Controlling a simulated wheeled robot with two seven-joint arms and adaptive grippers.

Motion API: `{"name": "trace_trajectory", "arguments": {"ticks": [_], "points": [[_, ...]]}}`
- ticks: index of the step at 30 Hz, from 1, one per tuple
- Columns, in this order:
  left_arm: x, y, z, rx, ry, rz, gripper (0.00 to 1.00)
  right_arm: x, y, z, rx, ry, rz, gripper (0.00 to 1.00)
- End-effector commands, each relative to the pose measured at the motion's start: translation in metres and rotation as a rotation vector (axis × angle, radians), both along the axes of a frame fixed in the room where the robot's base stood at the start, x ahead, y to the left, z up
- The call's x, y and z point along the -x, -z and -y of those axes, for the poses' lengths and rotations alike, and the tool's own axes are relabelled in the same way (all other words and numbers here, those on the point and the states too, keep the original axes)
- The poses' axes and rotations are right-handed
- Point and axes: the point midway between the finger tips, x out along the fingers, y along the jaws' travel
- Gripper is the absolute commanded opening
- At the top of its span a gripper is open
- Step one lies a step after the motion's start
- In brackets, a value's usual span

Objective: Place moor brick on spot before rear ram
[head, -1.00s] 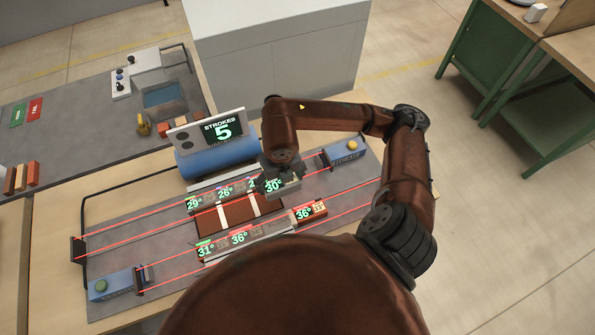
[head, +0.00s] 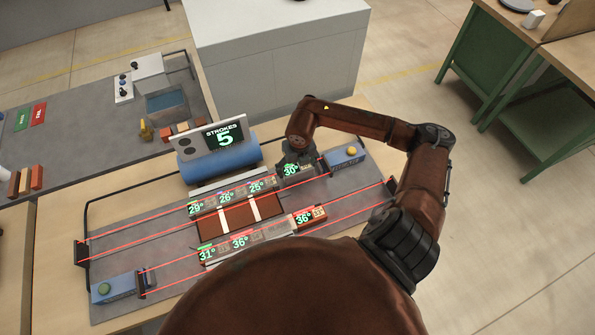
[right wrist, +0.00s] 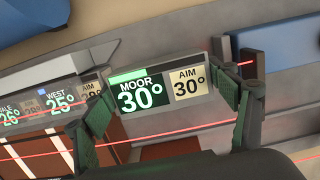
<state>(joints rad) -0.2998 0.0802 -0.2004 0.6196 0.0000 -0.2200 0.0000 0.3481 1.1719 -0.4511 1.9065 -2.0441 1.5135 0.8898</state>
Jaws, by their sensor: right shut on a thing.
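The moor brick (right wrist: 158,90) is a grey block labelled MOOR 30° and AIM 30° in the right wrist view. My right gripper (right wrist: 165,100) is shut on it, with one green-padded finger at each end. In the head view my right gripper (head: 296,168) holds the moor brick (head: 291,172) over the far lane, beside the plate of the far blue ram (head: 346,157) with a yellow button. Whether the brick touches the board is hidden. That ram and its dark plate (right wrist: 248,70) show at the right wrist view's right. My left gripper is not in view.
Bricks reading 29°, 26° and 25° (head: 256,187) line the far lane left of the moor brick. A second blue ram (head: 118,287) is at lower left. A blue cylinder (head: 220,167) stands behind.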

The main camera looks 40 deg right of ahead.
Motion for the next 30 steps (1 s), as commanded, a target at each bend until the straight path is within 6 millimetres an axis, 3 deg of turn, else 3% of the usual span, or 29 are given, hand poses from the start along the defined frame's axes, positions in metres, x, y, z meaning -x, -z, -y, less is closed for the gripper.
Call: {"name": "trace_trajectory", "arguments": {"ticks": [8,19,20,22,30], "points": [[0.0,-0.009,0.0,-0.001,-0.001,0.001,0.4,-0.002,0.033,0.003,-0.001,0.001,-0.001,0.38],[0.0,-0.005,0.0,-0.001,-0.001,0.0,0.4,-0.002,0.039,0.004,0.0,0.0,0.0,0.38],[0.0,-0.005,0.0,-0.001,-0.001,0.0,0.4,-0.001,0.038,0.004,0.001,0.0,-0.001,0.81],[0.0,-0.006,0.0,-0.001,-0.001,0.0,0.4,-0.001,0.038,0.004,0.001,0.0,-0.001,0.86],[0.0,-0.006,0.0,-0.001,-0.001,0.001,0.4,-0.001,0.037,0.004,0.001,0.0,-0.001,0.86]]}}
